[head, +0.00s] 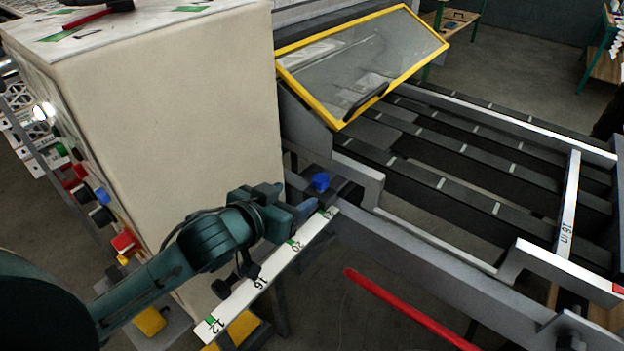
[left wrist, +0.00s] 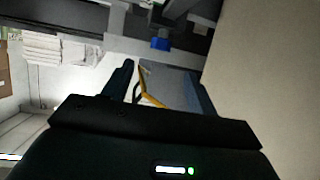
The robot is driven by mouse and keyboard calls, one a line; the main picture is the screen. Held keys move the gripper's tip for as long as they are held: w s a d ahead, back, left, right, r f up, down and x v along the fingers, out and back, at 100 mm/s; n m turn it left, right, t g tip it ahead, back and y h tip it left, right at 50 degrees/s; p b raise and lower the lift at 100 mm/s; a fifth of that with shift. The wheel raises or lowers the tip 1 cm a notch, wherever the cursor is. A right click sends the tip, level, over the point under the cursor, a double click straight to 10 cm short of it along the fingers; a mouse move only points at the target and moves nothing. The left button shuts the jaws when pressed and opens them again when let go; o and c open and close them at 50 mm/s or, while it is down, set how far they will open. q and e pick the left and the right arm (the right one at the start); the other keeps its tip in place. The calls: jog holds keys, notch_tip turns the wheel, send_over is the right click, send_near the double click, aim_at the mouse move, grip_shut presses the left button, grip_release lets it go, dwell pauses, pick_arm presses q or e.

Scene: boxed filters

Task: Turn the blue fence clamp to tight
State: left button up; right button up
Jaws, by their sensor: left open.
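The blue fence clamp (head: 321,181) is a small blue knob on the rail beside the scale bar, close to the corner of the large cream cabinet. It also shows in the left wrist view (left wrist: 160,43), above and beyond the fingers. My left gripper (head: 296,197) is open and empty, just left of the clamp and apart from it. In the left wrist view its two fingers (left wrist: 160,85) stand spread, with nothing held between them. Whether the clamp is loose or tight cannot be told. My right gripper is not in view.
The white scale bar (head: 265,275) with green marks runs below my left gripper. The cream cabinet (head: 170,120) stands close on the left. A yellow-framed clear guard (head: 365,65) is above the dark slatted bed. A red bar (head: 410,310) lies at lower right.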

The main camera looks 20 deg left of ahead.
aim_at(315, 183)
pick_arm(q)
jog(key=x, duration=1)
jog(key=shift+p, duration=0.4)
jog(key=c, duration=1)
jog(key=shift+a+m+g+h, duration=0.2)
jog(key=shift+m+g+h, duration=0.1)
jog(key=shift+m+h, duration=0.55)
jog(key=o, duration=1)
jog(key=b+v, duration=0.1)
jog(key=v, duration=1.2)
